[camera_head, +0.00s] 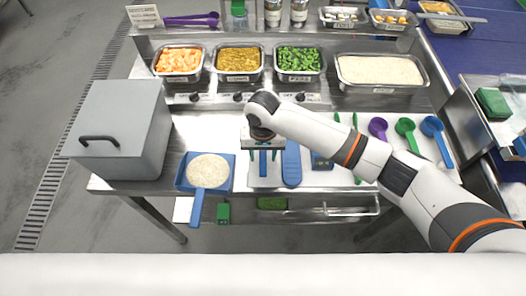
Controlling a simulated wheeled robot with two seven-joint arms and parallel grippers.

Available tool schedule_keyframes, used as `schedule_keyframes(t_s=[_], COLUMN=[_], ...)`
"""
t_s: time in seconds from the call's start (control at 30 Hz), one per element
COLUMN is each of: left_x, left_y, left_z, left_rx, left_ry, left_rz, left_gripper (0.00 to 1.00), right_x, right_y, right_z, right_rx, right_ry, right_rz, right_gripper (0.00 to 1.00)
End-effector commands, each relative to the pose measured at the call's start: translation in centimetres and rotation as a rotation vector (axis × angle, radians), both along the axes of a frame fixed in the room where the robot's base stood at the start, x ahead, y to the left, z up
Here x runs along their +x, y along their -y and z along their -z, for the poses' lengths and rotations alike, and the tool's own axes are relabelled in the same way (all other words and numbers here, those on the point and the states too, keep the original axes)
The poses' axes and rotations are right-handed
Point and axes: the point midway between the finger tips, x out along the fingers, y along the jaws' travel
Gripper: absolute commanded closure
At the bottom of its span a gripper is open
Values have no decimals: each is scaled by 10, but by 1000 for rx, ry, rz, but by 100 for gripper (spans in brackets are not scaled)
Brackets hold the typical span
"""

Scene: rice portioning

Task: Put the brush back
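My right gripper (263,158) comes in from the right and points down over the front of the steel counter. A narrow blue piece (263,166), perhaps the brush, shows right under its fingers. The wrist hides most of it, so I cannot tell whether the fingers are shut on it. A long blue tool (291,164) lies just right of the gripper. A blue dustpan-like scoop (196,207) holding a pale, rice-like heap (207,170) lies to the left, its handle over the front edge. My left gripper is out of view.
A grey lidded box (125,120) stands at the left. Trays of orange pieces (179,61), yellow food (238,60), green pieces (299,61) and rice (381,70) line the back. Purple (378,128), green (405,127) and blue (432,127) scoops lie at the right.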

Motion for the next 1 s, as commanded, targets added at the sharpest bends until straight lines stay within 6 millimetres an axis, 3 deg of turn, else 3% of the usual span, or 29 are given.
schedule_keyframes(t_s=[0.23, 0.37, 0.8, 1.0], left_x=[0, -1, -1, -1], left_y=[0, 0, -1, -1], left_z=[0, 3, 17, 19], left_rx=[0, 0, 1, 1], left_ry=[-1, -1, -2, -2], left_rz=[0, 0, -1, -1], left_gripper=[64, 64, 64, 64], right_x=[0, 1, 0, 0], right_y=[0, -1, 0, 0], right_z=[-2, -13, -100, -121], right_rx=[0, 3, 2, 1], right_ry=[1, 3, 2, 1], right_rz=[0, -1, 0, 0], right_gripper=[55, 55, 55, 55])
